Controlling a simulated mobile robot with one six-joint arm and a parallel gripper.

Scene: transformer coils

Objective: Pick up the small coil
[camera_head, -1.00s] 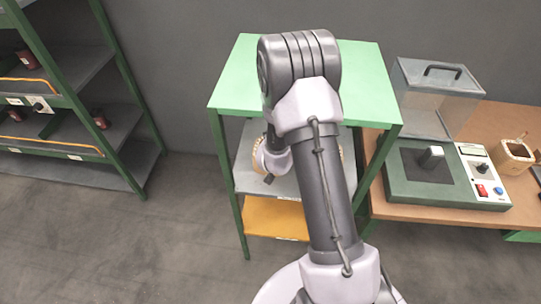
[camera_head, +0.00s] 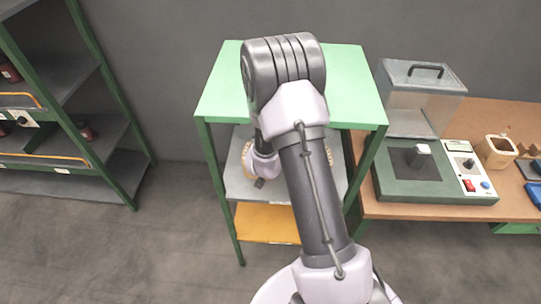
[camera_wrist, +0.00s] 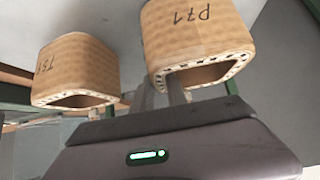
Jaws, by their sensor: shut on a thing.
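In the wrist view my gripper (camera_wrist: 160,95) is shut on the near-side wall of a tan wound coil (camera_wrist: 195,40), one finger inside its opening and one outside. Its dark marking looks like P71. A second tan coil (camera_wrist: 75,65) with a dark marking stands to its left, apart from the fingers. In the head view the held coil (camera_head: 246,160) is a sliver left of my wrist, on or just above the middle shelf; I cannot tell which. The other coil (camera_head: 335,152) shows partly behind my arm. My fingertips are hidden in the head view.
A green-topped stand (camera_head: 352,85) covers the grey middle shelf (camera_head: 238,187), with a yellow shelf (camera_head: 262,224) below. A workbench (camera_head: 400,208) with a tester (camera_head: 415,180) and clear cover (camera_head: 425,100) is at right. A shelving rack (camera_head: 100,130) is at left, with clear floor between.

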